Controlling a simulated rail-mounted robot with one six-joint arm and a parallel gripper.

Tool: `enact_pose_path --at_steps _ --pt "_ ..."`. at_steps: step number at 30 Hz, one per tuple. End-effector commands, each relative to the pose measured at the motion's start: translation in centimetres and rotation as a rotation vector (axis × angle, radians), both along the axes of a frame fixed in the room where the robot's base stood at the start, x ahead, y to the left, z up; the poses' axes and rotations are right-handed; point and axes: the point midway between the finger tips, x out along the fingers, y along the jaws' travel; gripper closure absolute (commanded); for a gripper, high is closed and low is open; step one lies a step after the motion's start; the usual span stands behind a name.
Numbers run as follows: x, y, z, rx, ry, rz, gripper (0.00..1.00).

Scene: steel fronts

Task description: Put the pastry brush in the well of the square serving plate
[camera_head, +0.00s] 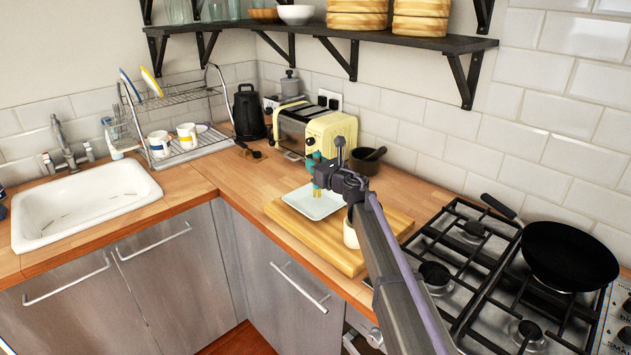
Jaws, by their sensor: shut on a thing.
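The square serving plate (328,209) is white and lies on a wooden board on the counter. My gripper (325,174) is above the plate's far part, shut on the pastry brush (318,164). The brush shows as a small teal piece at the fingers. My gripper hides part of it, and its lower end seems to point down toward the plate. Whether it touches the plate, I cannot tell.
The wooden board (286,219) bears a pale cup (350,234), partly behind my arm. A cream toaster (330,133) and a dark mortar (366,162) stand behind. The gas hob with a black pan (568,256) is at right. Counter left of the board is clear.

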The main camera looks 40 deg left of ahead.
Motion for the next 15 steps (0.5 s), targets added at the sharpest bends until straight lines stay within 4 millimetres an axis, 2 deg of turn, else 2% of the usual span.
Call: enact_pose_path --at_steps 1,3,9,14,15 --pt "0.00 0.01 -2.15 0.000 0.000 0.000 0.99" --pt "0.00 0.01 -2.77 0.000 0.000 0.000 0.99" --pt "0.00 0.00 -2.17 0.000 0.000 0.000 0.99" --pt "0.00 0.01 -2.72 0.000 0.000 0.000 0.99" --pt "0.00 0.01 -2.51 0.000 0.000 0.000 0.71"
